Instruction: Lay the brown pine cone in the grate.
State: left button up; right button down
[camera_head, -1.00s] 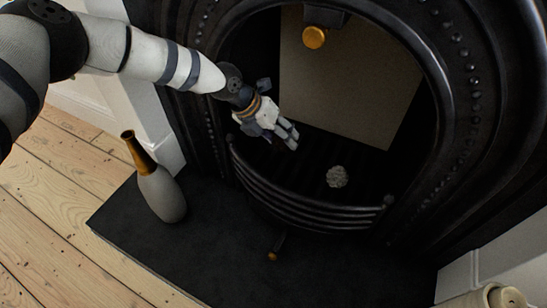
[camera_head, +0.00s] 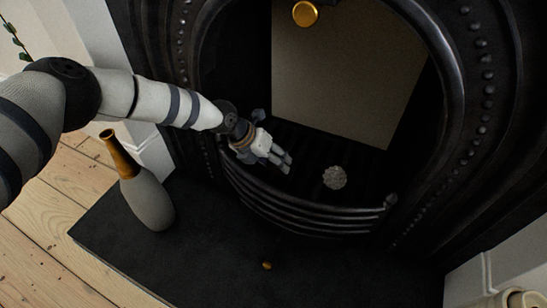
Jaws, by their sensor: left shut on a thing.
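My left gripper (camera_head: 286,163) reaches in from the left over the black grate (camera_head: 290,212), inside its curved front bars. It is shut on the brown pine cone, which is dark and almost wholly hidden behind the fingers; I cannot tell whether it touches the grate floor. A round, grey, knobbly thing (camera_head: 335,177) lies in the grate, to the right of the gripper and apart from it. My right gripper is not in view.
A grey vase with a golden neck (camera_head: 152,200) stands on the dark hearth slab (camera_head: 200,255) at left. A brass knob (camera_head: 305,13) hangs above the grate before a beige back panel (camera_head: 345,80). Cast-iron surround encloses the opening. A pale object (camera_head: 515,299) shows at bottom right.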

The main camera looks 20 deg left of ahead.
pick_arm(q)
jog(key=o, duration=1)
jog(key=shift+c, duration=0.2)
